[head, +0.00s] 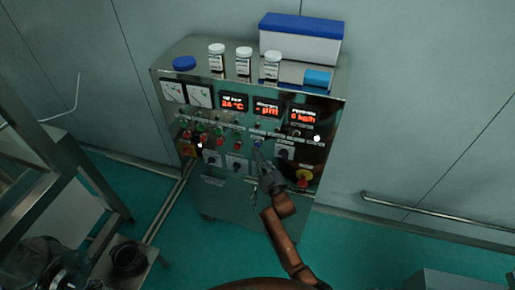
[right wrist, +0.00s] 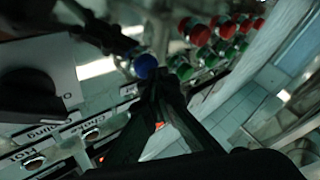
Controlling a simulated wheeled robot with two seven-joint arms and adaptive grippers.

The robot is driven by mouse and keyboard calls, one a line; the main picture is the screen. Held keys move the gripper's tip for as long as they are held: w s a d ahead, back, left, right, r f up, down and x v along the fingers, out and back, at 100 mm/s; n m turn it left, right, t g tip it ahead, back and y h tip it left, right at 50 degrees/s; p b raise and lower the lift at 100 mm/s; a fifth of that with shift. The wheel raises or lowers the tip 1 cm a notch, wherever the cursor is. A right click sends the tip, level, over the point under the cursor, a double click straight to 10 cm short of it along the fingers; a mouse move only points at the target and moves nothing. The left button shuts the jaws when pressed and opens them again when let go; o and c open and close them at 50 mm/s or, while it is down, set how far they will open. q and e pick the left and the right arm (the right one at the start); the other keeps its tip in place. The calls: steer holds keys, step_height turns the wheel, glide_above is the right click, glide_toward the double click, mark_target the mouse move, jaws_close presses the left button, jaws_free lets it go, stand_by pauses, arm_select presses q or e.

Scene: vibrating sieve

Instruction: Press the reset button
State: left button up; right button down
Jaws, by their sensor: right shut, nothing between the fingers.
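A control cabinet (head: 225,185) stands against the wall, with dials, displays, knobs and buttons on its front. A small blue round button (head: 257,143) is on the panel, right of the red and green buttons; its label is too small to read. My right gripper (head: 257,152) is shut and empty, its fingertips just below the blue button in the head view. In the right wrist view the blue button (right wrist: 145,66) shows right at the tips of the shut fingers (right wrist: 156,82). I cannot tell whether they touch. My left gripper is not in view.
Several red and green buttons (right wrist: 200,40) and a black rotary knob (right wrist: 30,95) surround the blue button. A red emergency stop (head: 304,178) sits lower right. Bottles (head: 243,64) and a blue-lidded box (head: 300,45) stand on top. A metal rack (head: 60,165) is at left.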

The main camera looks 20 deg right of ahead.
stand_by(0.5)
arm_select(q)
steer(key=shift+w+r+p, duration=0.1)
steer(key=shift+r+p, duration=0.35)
arm_select(e)
steer(key=shift+s+a, duration=0.5)
steer(key=shift+s, duration=0.2)
arm_select(q)
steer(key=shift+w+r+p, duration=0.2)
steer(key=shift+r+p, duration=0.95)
steer(key=shift+p, duration=0.05)
arm_select(e)
steer(key=s+a, duration=0.1)
steer(key=s, duration=0.1)
steer(key=s+a, duration=0.1)
steer(key=s, duration=0.1)
steer(key=shift+a, duration=0.4)
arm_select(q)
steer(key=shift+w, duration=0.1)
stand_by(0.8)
